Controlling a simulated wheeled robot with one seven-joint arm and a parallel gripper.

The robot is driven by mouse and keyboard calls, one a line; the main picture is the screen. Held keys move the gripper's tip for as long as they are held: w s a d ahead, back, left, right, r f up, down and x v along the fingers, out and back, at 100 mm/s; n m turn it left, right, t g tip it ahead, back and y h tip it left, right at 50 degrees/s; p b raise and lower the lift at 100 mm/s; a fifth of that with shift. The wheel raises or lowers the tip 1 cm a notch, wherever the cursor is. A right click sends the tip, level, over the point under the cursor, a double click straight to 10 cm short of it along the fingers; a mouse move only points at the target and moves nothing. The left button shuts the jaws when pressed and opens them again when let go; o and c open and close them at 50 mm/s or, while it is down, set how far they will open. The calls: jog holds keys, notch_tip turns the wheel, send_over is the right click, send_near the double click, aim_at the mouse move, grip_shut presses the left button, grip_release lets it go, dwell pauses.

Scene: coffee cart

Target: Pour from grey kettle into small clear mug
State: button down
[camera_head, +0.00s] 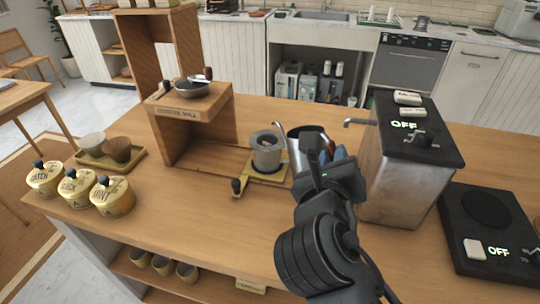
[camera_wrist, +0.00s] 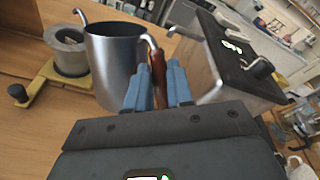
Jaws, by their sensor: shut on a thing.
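My gripper (camera_head: 338,158) is shut on the brown handle (camera_wrist: 158,78) of the grey kettle (camera_wrist: 114,62), with one blue finger on each side of it. The kettle looks upright, its thin spout pointing up and left in the wrist view. In the head view the kettle (camera_head: 296,148) is partly hidden behind my gripper. I cannot tell if its base touches the counter. A small greyish cup (camera_head: 266,152) stands on a yellow plate just left of the kettle; it also shows in the wrist view (camera_wrist: 68,52). I cannot tell if it is the clear mug.
A metal machine with a black top (camera_head: 418,130) stands close right of my gripper, its spout pointing left. A black hot plate (camera_head: 490,212) lies further right. A wooden shelf stand (camera_head: 190,140) and labelled canisters (camera_head: 77,187) are at left. The front middle counter is clear.

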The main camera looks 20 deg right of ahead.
jog(key=shift+w+r+p, duration=0.1)
jog(key=shift+r+p, duration=0.45)
jog(key=shift+p, duration=0.95)
jog(key=shift+w+r+n+g, duration=0.15)
jog(key=shift+r+n+g, duration=0.15)
jog(key=shift+r+n, duration=0.1)
jog(key=shift+w+a+r, duration=0.1)
jog(key=shift+r, duration=0.3)
dwell(1.0)
jog(key=shift+n+g, duration=0.3)
jog(key=shift+w+r+y, duration=0.2)
jog(key=shift+r+y, duration=0.1)
jog(key=shift+r, duration=0.2)
dwell(0.8)
jog(key=shift+w+a+r+n, duration=0.2)
jog(key=shift+r+n, duration=0.1)
jog(key=shift+r, duration=0.25)
jog(key=shift+d, duration=0.1)
dwell(1.9)
jog(key=shift+s+d+f+m+b, duration=0.1)
jog(key=shift+s+f+m+b, duration=0.1)
jog(key=shift+f+b, duration=0.5)
jog(key=shift+s+f+m+b, duration=0.2)
jog(key=shift+f+b, duration=0.1)
jog(key=shift+b, duration=0.65)
